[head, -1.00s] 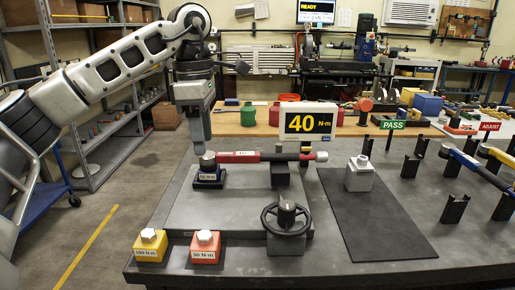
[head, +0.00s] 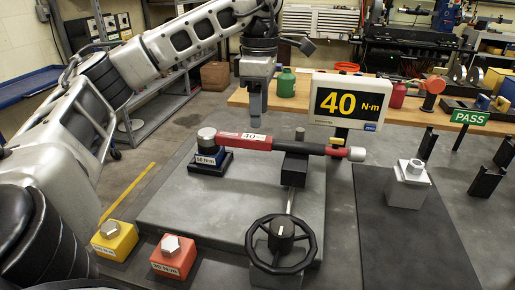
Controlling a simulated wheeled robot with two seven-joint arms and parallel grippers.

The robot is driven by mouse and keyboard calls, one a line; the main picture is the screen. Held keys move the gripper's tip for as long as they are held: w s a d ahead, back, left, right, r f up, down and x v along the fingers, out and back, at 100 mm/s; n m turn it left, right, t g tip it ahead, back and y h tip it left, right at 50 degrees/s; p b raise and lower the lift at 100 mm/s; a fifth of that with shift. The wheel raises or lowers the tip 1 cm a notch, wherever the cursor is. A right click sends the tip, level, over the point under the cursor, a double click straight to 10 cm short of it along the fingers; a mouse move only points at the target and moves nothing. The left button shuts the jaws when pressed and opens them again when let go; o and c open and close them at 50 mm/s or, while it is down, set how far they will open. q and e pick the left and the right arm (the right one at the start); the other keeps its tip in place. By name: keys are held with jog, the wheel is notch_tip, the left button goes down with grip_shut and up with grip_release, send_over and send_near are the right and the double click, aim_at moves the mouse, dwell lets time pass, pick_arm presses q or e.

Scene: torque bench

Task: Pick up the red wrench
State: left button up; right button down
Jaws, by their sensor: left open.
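The red wrench (head: 315,148) lies roughly level, its silver head on a dark block labelled 50 N·m (head: 210,162) at the left. Its shaft rests on a black support (head: 294,168), and its light tip points right. A white tag reading 40 sits on its red body. My left gripper (head: 256,126) points down over the red body, just right of the head. It is open, its fingertips close to the wrench; I cannot tell whether they touch it. My right gripper is not in view.
A display (head: 350,102) reading 40 N·m stands behind the wrench. A black handwheel (head: 281,243) is in front. Yellow (head: 114,246) and red (head: 172,262) blocks sit front left. A grey block (head: 407,188) stands on the dark mat (head: 402,245) at right.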

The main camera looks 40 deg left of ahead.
aim_at(256, 137)
pick_arm(q)
notch_tip(256, 137, down, 3)
jog(key=shift+r, duration=0.1)
jog(key=shift+s+a+f+p, duration=0.1)
jog(key=shift+a+f+p, duration=0.1)
jog(key=shift+f, duration=1.15)
jog(key=shift+s+a+f+p, duration=0.1)
jog(key=shift+a+f+p, duration=0.05)
jog(key=shift+f, duration=1.15)
jog(key=shift+r, duration=0.1)
grip_shut()
